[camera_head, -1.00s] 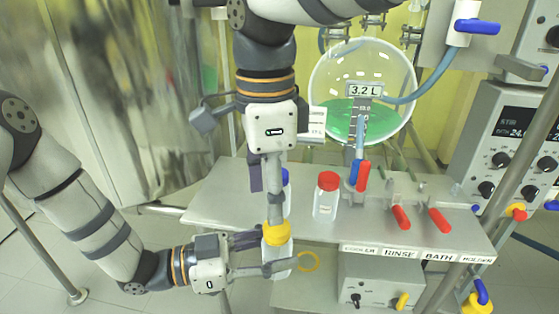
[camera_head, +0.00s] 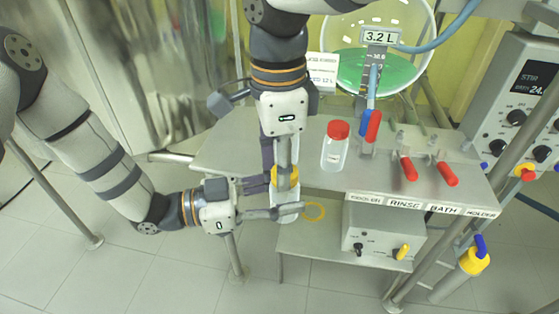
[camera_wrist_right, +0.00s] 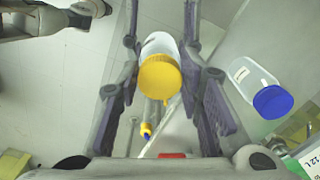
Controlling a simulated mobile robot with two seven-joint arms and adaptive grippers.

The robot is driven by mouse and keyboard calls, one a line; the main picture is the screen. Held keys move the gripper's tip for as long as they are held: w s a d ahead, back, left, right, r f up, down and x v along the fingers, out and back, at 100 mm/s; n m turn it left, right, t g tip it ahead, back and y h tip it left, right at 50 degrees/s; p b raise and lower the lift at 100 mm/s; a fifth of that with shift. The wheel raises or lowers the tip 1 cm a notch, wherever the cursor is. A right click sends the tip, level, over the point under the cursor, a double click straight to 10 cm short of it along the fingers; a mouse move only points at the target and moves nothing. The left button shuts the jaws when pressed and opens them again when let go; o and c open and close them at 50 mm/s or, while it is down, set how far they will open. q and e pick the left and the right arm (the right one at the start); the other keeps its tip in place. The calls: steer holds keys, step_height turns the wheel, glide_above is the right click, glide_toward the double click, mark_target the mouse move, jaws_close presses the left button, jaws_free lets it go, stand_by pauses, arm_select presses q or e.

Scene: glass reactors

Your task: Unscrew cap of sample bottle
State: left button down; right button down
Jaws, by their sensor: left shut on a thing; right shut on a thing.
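The sample bottle (camera_head: 285,209) is clear-white with a yellow cap (camera_head: 284,183). It stands upright in front of the bench edge. My left gripper (camera_head: 280,199) comes in from the left and is shut on the bottle's body, below the cap. My right gripper (camera_head: 285,172) points down from above and is shut on the yellow cap, a finger on either side. In the right wrist view the cap (camera_wrist_right: 160,78) lies between the fingers, with the bottle body (camera_wrist_right: 158,45) beyond it. The cap's threads are hidden, so I cannot tell whether it has turned.
A red-capped bottle (camera_head: 335,146) stands on the steel bench (camera_head: 230,150), close right of my right gripper. A blue-capped bottle (camera_wrist_right: 255,86) shows beside the fingers in the right wrist view. Red-handled valves (camera_head: 409,169) are further right.

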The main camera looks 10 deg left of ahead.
arm_select(q)
steer(key=shift+s+d, duration=0.1)
arm_select(e)
steer(key=n, duration=0.8)
steer(key=shift+s+d+r, duration=0.1)
steer(key=shift+d, duration=0.05)
steer(key=n, duration=0.3)
steer(key=shift+d+n, duration=0.1)
steer(key=shift+n, duration=0.3)
steer(key=n, duration=0.3)
steer(key=shift+d+n, duration=0.15)
steer(key=shift+n, duration=0.15)
steer(key=n, duration=0.4)
steer(key=shift+d, duration=0.1)
steer(key=n, duration=0.3)
steer(key=shift+d+n, duration=0.1)
steer(key=shift+n, duration=0.3)
steer(key=n, duration=0.3)
steer(key=shift+d+n, duration=0.1)
steer(key=shift+n, duration=0.3)
steer(key=n, duration=0.4)
steer(key=shift+w, duration=0.3)
steer(key=n, duration=0.3)
steer(key=shift+w+n, duration=0.1)
steer(key=shift+n, duration=0.3)
steer(key=n, duration=0.3)
steer(key=shift+w, duration=0.15)
steer(key=n, duration=0.5)
steer(key=shift+w+r, duration=0.1)
